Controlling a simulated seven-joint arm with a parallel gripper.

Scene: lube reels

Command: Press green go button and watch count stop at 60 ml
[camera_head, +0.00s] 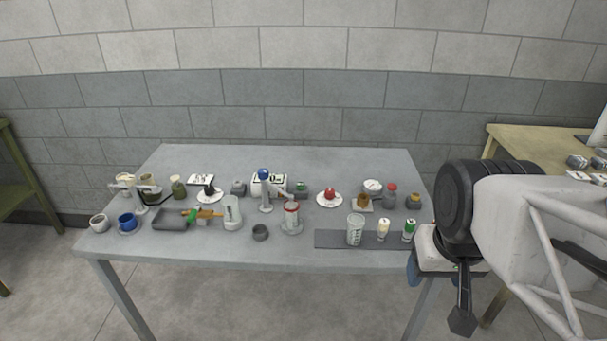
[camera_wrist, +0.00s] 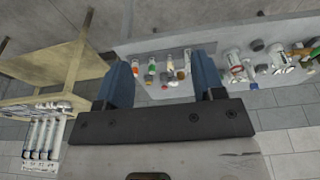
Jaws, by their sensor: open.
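A white counter display (camera_head: 268,183) with dark digits stands at the back middle of the grey table. A blue-topped dispensing stand (camera_head: 265,190) partly hides the digits, so I cannot read the count. A small green button (camera_head: 301,186) sits on a grey block just right of the display. A clear measuring vessel with a red rim (camera_head: 291,216) stands in front of them. My gripper (camera_head: 446,268) is at the table's right edge, far from the button. In the wrist view my gripper (camera_wrist: 163,66) has its blue fingers wide apart, with nothing held between them.
A dark mat (camera_head: 334,239) at front right carries a clear beaker (camera_head: 356,230) and two small bottles. A red button on a white plate (camera_head: 329,197) stands right of the green one. Cups, jars and a tray (camera_head: 172,220) crowd the left.

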